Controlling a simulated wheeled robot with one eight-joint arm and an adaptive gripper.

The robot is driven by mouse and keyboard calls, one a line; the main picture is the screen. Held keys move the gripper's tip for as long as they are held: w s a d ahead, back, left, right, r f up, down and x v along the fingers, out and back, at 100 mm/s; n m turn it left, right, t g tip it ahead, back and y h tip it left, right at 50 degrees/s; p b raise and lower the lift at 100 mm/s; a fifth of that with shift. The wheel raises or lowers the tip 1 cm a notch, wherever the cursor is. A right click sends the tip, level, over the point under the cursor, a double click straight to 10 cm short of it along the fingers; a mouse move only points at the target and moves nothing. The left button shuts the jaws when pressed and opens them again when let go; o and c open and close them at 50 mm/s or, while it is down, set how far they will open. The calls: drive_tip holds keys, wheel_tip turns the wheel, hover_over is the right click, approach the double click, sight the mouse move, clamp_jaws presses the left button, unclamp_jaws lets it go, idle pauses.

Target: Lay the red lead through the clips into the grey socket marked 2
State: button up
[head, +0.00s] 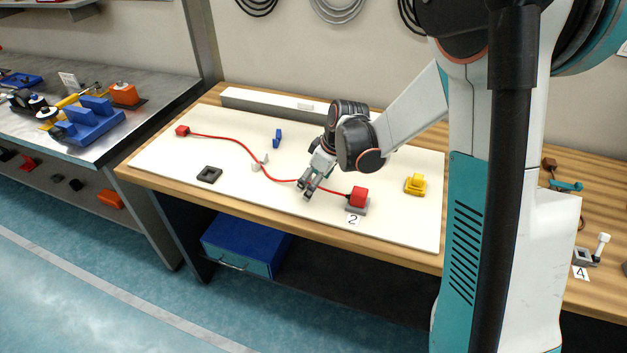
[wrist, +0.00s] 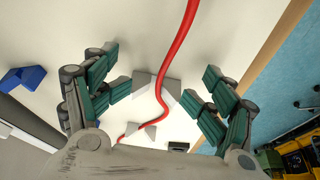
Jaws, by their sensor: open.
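The red lead (head: 238,143) runs across the white board from a red block (head: 182,130) at the far left to a red plug (head: 358,196). The plug sits at the grey socket (head: 352,209) beside the label 2; how deep it is in cannot be told. Pale clips (head: 257,164) stand along the lead left of my gripper. My gripper (head: 309,188) is open, low over the lead. In the wrist view the lead (wrist: 178,50) passes between the spread fingers (wrist: 157,96) and over a pale V-shaped clip (wrist: 170,84), with another clip (wrist: 148,131) below. The fingers do not grip the lead.
A blue piece (head: 277,138), a dark grey socket (head: 209,174) and a yellow block (head: 415,184) stand on the board (head: 400,222). A long grey bar (head: 265,104) lies along the back. The board's front left is mostly clear.

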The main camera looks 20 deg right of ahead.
drive_tip(key=shift+r, duration=0.1)
drive_tip(key=shift+g+h, duration=0.8)
drive_tip(key=shift+s+d+r+p, duration=0.15)
drive_tip(key=shift+r+p, duration=0.65)
drive_tip(key=shift+r, duration=0.15)
drive_tip(key=shift+s+d+r+p, duration=0.15)
drive_tip(key=shift+r+p, duration=0.6)
drive_tip(key=shift+r, duration=0.25)
drive_tip(key=shift+s+d+r+p, duration=0.15)
drive_tip(key=shift+r+p, duration=0.65)
drive_tip(key=shift+r, duration=0.15)
wheel_tip(320, 180, up, 12)
drive_tip(key=s+d, duration=0.1)
drive_tip(key=shift+s, duration=0.2)
drive_tip(key=shift+d+f, duration=0.1)
drive_tip(key=shift+d, duration=0.1)
